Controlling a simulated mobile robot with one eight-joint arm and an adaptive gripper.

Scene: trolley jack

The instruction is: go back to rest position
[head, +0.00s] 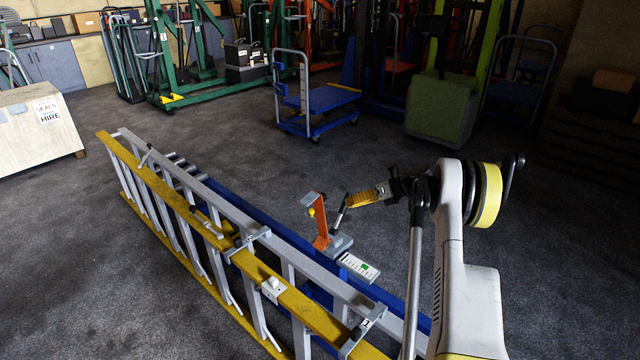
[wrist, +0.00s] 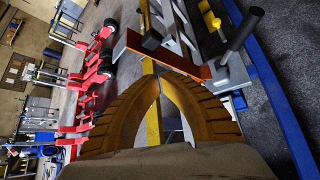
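The jack-like unit has an upright orange arm (head: 319,222) on a grey base (head: 341,243), beside a blue beam (head: 268,212). A short handle (head: 340,216) with a dark grip tilts up from the base. In the wrist view the orange arm (wrist: 165,58) crosses beyond my fingertips, and the dark handle (wrist: 240,35) is off to the upper right, apart from them. My gripper (head: 350,203) has yellow-orange fingers just right of the handle top in the head view. In the wrist view my gripper (wrist: 159,77) has its tips together with nothing held between them.
A yellow and grey ladder (head: 200,225) lies on edge along the blue beam. A box with a green-marked label (head: 358,267) sits close to the base. A blue trolley (head: 318,98) and a green block (head: 440,108) stand behind. Carpet (head: 540,240) at right is clear.

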